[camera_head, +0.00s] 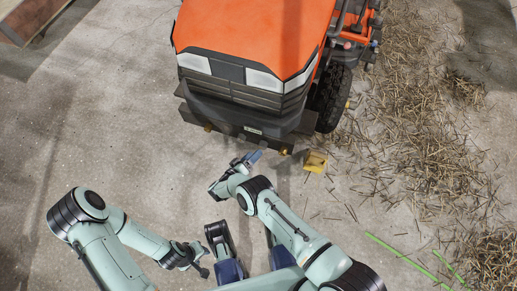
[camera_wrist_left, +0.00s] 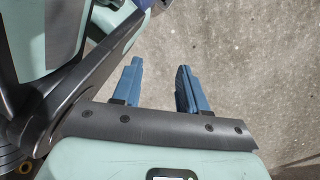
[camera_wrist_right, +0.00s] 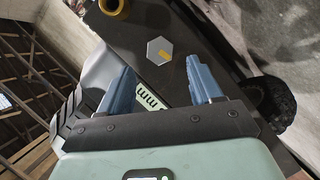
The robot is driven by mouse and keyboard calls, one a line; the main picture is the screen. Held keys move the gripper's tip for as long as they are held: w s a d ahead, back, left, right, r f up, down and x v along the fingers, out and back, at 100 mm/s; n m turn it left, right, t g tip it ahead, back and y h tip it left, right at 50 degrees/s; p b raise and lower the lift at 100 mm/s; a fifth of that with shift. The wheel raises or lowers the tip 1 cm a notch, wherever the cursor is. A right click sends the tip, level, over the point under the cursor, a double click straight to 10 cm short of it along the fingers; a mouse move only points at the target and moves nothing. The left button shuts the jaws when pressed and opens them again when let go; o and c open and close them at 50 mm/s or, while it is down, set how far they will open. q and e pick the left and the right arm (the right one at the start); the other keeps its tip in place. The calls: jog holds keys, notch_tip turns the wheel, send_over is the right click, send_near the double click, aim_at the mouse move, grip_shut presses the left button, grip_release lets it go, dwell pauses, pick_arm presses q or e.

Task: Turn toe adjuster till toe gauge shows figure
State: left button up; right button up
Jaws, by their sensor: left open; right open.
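The orange tractor (camera_head: 255,35) stands at the top of the head view. In the right wrist view, a grey hexagonal head with a yellow mark (camera_wrist_right: 160,51), likely the toe adjuster, sits on a dark plate. A pale plate with dark marks (camera_wrist_right: 148,104), likely the toe gauge, shows below it, partly hidden; its reading cannot be made out. My right gripper (camera_head: 252,157) is just in front of the tractor's lower front. Its fingers (camera_wrist_right: 165,88) are open and empty, short of the hexagonal head. My left gripper (camera_wrist_left: 158,85) is open and empty over bare floor.
A yellow block (camera_head: 315,162) lies on the floor right of my right gripper. The tractor's front tyre (camera_head: 331,98) is behind it. Straw (camera_head: 420,130) litters the floor at right. The concrete floor at left is clear.

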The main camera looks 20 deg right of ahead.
pick_arm(q)
jog(key=shift+w+d+r+t+p, duration=0.1)
jog(key=shift+w+r+t+p, duration=0.15)
jog(key=shift+w, duration=0.3)
jog(key=shift+w+r+t+p, duration=0.15)
jog(key=shift+w+r, duration=0.2)
jog(key=shift+w, duration=0.2)
pick_arm(e)
jog(key=v, duration=0.7)
jog(key=shift+s+a, duration=0.15)
jog(key=shift+a, duration=0.1)
